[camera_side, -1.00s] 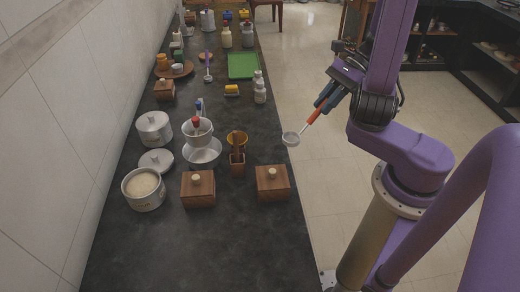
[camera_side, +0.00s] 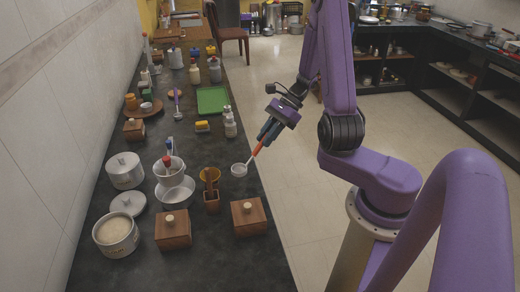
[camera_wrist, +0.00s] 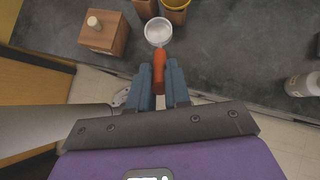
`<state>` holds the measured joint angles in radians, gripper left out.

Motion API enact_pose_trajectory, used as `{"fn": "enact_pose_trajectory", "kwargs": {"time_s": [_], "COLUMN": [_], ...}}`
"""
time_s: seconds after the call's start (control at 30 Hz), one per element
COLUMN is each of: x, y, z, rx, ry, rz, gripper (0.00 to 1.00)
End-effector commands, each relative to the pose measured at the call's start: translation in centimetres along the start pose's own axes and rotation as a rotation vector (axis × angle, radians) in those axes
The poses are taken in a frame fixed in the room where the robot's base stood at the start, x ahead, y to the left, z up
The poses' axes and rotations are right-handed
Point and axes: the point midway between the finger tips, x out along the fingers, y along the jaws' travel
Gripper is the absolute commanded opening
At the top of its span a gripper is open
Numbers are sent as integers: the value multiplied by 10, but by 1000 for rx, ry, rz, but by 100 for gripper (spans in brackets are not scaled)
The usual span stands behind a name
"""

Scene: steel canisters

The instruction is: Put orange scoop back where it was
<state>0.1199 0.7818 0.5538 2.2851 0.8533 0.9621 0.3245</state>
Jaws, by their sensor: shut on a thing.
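The orange scoop has an orange handle (camera_side: 258,147) and a pale round cup (camera_side: 239,170). My gripper (camera_side: 268,130) is shut on the handle and holds the scoop tilted, cup lowest, by the counter's right edge. In the wrist view the orange handle (camera_wrist: 159,70) lies between the blue fingers (camera_wrist: 160,85), with the cup (camera_wrist: 158,32) ahead over the dark counter. An open steel canister (camera_side: 116,234) with pale contents stands at front left. A closed steel canister (camera_side: 124,170) stands behind it, and a loose round lid (camera_side: 128,203) lies between them.

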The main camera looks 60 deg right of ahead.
Motion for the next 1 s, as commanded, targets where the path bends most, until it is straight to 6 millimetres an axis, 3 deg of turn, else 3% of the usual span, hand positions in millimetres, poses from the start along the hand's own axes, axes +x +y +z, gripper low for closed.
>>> {"fn": "enact_pose_trajectory", "kwargs": {"time_s": [0.2, 0.5, 0.7, 1.0], "x": [20, 33, 49, 51], "y": [-21, -33, -32, -32], "z": [-16, -28, -43, -46], "rx": [-1, 0, 0, -1], "ry": [-1, -2, -2, -1], "rz": [2, 2, 2, 0], "gripper": [0, 0, 0, 0]}}
